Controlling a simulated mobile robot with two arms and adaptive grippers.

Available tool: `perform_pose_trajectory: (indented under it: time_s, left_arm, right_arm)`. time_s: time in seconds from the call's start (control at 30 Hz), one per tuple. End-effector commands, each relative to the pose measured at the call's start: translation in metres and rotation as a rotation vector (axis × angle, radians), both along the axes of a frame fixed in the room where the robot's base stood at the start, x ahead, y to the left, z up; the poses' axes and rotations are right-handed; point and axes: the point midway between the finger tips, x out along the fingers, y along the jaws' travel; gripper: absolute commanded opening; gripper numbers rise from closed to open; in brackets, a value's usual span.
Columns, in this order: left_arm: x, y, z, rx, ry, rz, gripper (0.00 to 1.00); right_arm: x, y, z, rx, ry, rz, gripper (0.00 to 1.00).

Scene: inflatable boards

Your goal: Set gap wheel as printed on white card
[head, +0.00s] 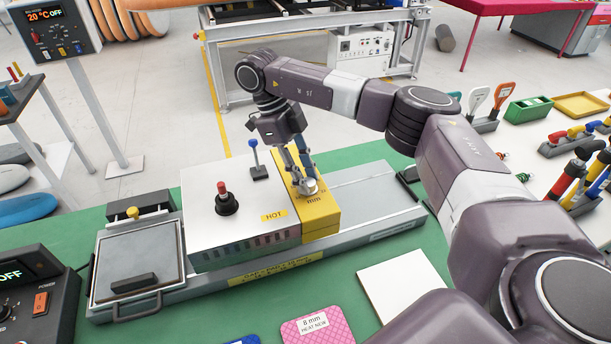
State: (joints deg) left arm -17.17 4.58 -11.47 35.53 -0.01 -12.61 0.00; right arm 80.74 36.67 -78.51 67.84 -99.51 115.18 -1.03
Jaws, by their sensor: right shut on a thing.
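The gap wheel (309,187) is a small silvery knob on top of the yellow block (320,222), above a dial print reading "mm". My right gripper (306,178) reaches down from above and is shut on the wheel. The gripper hides part of the wheel and the scale, so the set value cannot be read. A white card (312,323) lies on a pink patterned piece (325,335) at the front edge and reads "8 mm", with a smaller second line. My left gripper is not in view.
The white machine housing (200,205) carries a red-topped knob (226,199), a blue-topped lever (256,160) and a "HOT" label. A plain white square (403,280) lies on the green table (365,152). A grey plate with a handle (138,262) is at the left.

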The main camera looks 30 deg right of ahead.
Motion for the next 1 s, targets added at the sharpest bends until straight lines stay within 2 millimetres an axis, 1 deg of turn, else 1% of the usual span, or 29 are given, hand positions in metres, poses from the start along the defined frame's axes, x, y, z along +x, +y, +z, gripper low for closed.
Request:
perform_pose_trajectory:
  time_s: [0.4, 0.43, 0.57, 0.6, 0.87, 1.0]
  left_arm:
    - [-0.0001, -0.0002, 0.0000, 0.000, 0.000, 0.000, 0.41]
    - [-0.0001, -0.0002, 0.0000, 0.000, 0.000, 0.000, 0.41]
    - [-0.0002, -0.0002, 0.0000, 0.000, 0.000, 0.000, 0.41]
    - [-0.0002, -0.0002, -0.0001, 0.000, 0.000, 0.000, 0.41]
    - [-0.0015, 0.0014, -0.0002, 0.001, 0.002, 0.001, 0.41]
    - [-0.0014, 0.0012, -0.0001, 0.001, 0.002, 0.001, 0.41]
  right_arm:
    - [0.0014, -0.0001, 0.0014, 0.001, -0.005, 0.006, 0.02]
    - [0.0014, -0.0001, 0.0014, 0.001, -0.005, 0.006, 0.27]
    - [0.0011, 0.0000, 0.0011, 0.001, -0.004, 0.006, 0.42]
    - [0.0009, -0.0001, 0.0009, 0.001, -0.003, 0.006, 0.44]
    - [0.0005, 0.0001, 0.0008, 0.000, -0.001, 0.006, 0.44]
    - [0.0036, 0.0016, 0.0083, 0.000, -0.003, 0.006, 0.44]
